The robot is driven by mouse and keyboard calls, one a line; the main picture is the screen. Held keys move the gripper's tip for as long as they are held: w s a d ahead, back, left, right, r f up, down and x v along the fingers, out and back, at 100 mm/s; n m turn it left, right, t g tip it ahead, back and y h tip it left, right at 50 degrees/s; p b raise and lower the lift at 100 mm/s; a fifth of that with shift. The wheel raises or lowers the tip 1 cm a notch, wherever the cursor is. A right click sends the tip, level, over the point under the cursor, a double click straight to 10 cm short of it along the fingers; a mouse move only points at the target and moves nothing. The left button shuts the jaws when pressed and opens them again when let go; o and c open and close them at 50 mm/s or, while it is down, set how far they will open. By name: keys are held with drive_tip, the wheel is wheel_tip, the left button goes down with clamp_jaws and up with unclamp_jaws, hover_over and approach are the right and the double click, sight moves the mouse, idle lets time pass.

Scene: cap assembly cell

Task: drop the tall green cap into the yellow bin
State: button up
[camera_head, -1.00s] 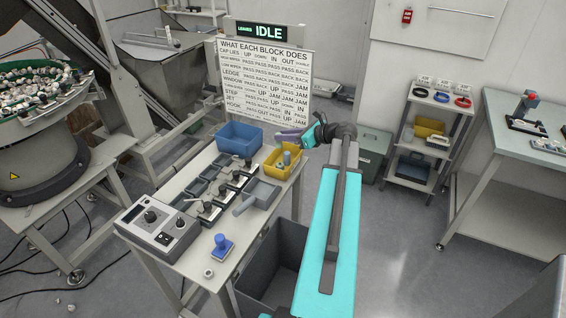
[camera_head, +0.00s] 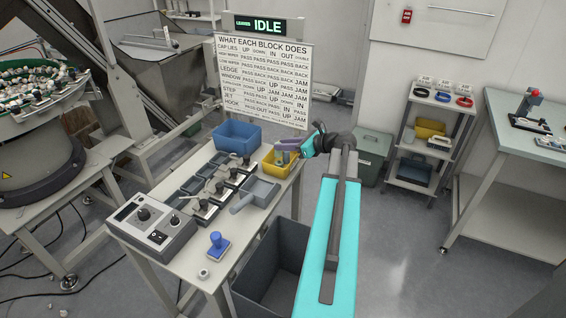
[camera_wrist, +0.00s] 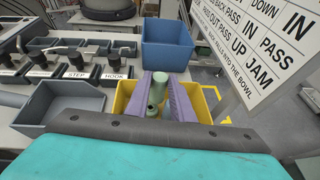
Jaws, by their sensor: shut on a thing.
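The yellow bin (camera_head: 287,170) stands at the far right corner of the work table. It also shows in the wrist view (camera_wrist: 122,97), below and around my fingers. My gripper (camera_head: 281,149) is over the bin, its purple fingers pointing down toward it in the wrist view (camera_wrist: 161,80). The fingers are shut on the tall green cap (camera_wrist: 159,82), a pale green cylinder that shows between them. Its lower end and its height above the bin floor are hard to tell. Another greenish piece (camera_wrist: 151,108) shows below, partly hidden by the fingers.
A blue bin (camera_head: 237,137) stands just behind and left of the yellow bin. A grey-blue tray (camera_head: 262,190) and a row of black blocks lie in front. The sign board (camera_head: 262,85) rises close behind. A control box (camera_head: 152,222) stands at the near left.

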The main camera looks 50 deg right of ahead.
drive_tip(key=o, duration=0.8)
drive_tip(key=shift+o, duration=0.2)
drive_tip(key=b+v, duration=0.1)
drive_tip(key=v, duration=1.3)
drive_tip(key=shift+b, duration=0.4)
